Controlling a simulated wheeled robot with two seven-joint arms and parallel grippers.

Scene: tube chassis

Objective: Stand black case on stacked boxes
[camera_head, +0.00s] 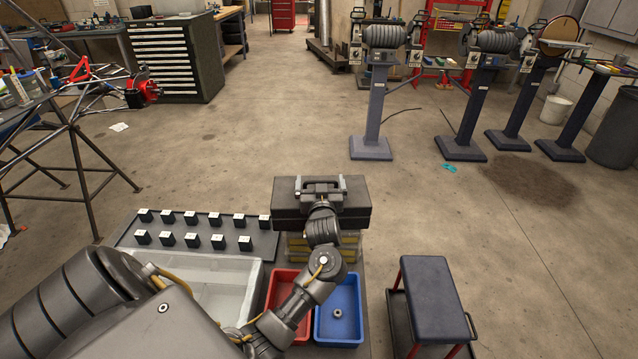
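The black case (350,205) is at the centre of the head view, upright and level, with its handle on top. It is over the stacked yellow boxes (350,242), which show just below its front edge. I cannot tell whether it rests on them or hangs slightly above. My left arm reaches in from the lower left, and my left gripper (321,207) is at the middle of the case, by the handle. The wrist hides the fingertips, so their opening is unclear. My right gripper is out of view.
A red bin (277,291) and a blue bin (352,332) with a small ring part stand in front. A grey tray (235,278) and a board (127,236) with several black cubes lie left. A black-topped stool (432,285) stands right.

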